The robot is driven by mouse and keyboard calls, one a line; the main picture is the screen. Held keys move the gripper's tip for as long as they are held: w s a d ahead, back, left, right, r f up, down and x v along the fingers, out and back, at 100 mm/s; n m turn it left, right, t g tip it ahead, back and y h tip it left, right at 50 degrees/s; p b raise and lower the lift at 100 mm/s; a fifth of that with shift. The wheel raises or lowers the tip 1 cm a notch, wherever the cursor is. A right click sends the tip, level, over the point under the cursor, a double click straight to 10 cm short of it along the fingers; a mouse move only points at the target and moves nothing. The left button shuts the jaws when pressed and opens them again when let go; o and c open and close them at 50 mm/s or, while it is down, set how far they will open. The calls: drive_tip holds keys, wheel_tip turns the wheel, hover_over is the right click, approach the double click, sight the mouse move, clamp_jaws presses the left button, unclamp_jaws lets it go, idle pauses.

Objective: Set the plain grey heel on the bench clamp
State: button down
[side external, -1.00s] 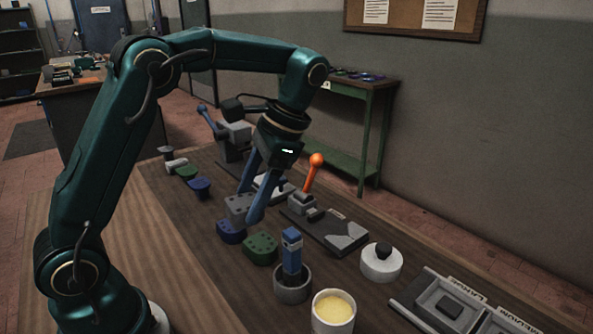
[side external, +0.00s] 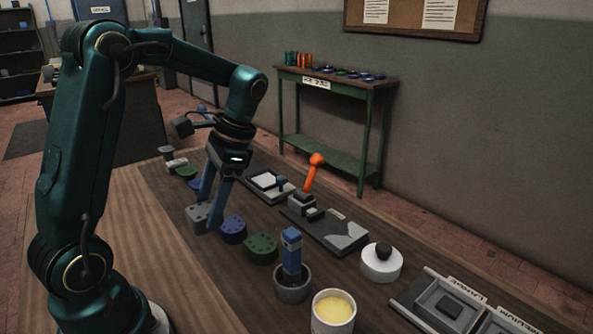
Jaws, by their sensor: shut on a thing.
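The plain grey heel (side external: 196,216), with small dark holes in it, is between the fingers of my gripper (side external: 211,226). The gripper is shut on it, low over the bench; I cannot tell whether the heel touches the wood. A blue heel (side external: 233,230) lies just right of it, and a green heel (side external: 261,248) lies further right. The bench clamp appears to be the fixture with an upright orange-knobbed lever (side external: 312,172) and a dark flat base (side external: 325,232). It stands right of my gripper, apart from it, and nothing is seen clamped in it.
A grey cup with a blue tool (side external: 291,255), a pot of yellow paste (side external: 333,309) and a white round pot (side external: 381,263) stand in front. Labelled trays (side external: 455,306) are at the right. Another flat fixture (side external: 268,187) lies behind. Bare wood is at the left.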

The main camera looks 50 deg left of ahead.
drive_tip(key=s+a+f+n+h, duration=0.15)
drive_tip(key=s+a, duration=0.25)
drive_tip(key=s, duration=0.5)
drive_tip(key=n, duration=0.3)
hover_over(140, 286)
drive_tip(key=f, duration=0.1)
drive_tip(key=shift+h, duration=0.35)
drive_tip(key=shift+f, duration=3.95)
drive_tip(key=shift+c, duration=0.3)
unclamp_jaws()
drive_tip(key=shift+f, duration=0.1)
